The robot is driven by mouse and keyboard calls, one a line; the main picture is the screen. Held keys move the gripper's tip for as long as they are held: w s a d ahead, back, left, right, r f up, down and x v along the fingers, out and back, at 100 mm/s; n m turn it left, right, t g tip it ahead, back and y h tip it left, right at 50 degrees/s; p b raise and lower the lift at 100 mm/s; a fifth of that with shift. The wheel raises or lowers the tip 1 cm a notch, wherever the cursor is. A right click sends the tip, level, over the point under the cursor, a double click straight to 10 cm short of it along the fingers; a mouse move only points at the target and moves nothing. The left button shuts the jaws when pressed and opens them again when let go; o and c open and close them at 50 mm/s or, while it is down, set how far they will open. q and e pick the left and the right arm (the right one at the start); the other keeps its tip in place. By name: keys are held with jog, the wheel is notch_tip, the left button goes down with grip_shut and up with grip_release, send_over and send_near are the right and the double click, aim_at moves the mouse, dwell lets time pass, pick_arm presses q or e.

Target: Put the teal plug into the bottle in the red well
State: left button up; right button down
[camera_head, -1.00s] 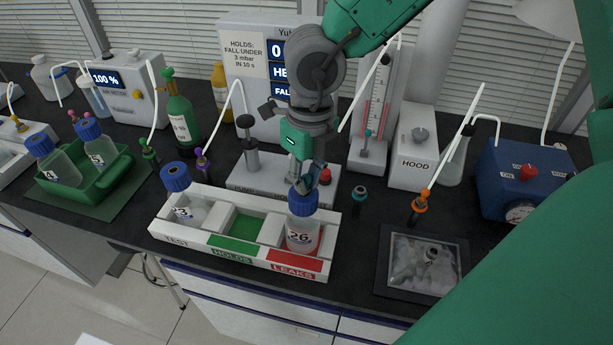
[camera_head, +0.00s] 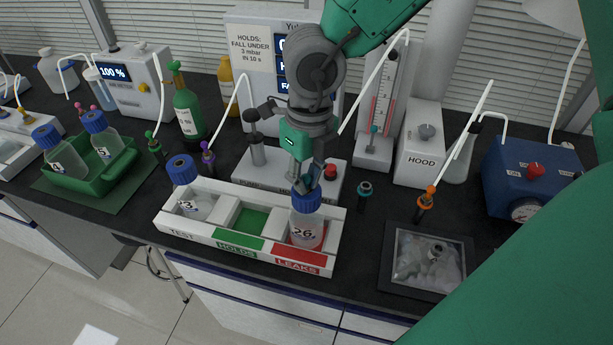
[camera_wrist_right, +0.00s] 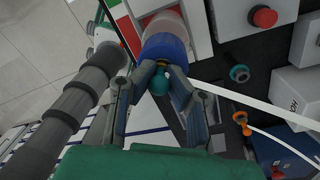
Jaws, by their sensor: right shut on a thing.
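Bottle 26 (camera_head: 307,229), clear with a blue cap (camera_head: 306,200), stands upright in the red well (camera_head: 300,254) at the right end of the white rack. My right gripper (camera_head: 312,186) points down right at the cap. In the right wrist view its fingers (camera_wrist_right: 163,78) are shut on the teal plug (camera_wrist_right: 159,84), in front of the blue cap (camera_wrist_right: 166,46). A white tube (camera_wrist_right: 245,103) runs from the fingers to the right. The fingers hide the plug's lower end, so I cannot tell how deep it sits. My left gripper is out of view.
Bottle 23 (camera_head: 194,205) stands in the rack's left well; the green well (camera_head: 250,220) is empty. A teal-ringed holder (camera_head: 364,194) stands right of the rack.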

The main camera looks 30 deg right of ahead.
jog(key=shift+a, duration=0.25)
jog(key=c, duration=1.5)
grip_release()
jog(key=shift+a, duration=0.1)
jog(key=shift+c, duration=0.2)
jog(key=shift+r, duration=0.1)
jog(key=shift+d+r, duration=0.2)
notch_tip(320, 180, up, 11)
jog(key=shift+w+d+r, duration=0.2)
jog(key=shift+d, duration=0.05)
jog(key=shift+f, duration=0.1)
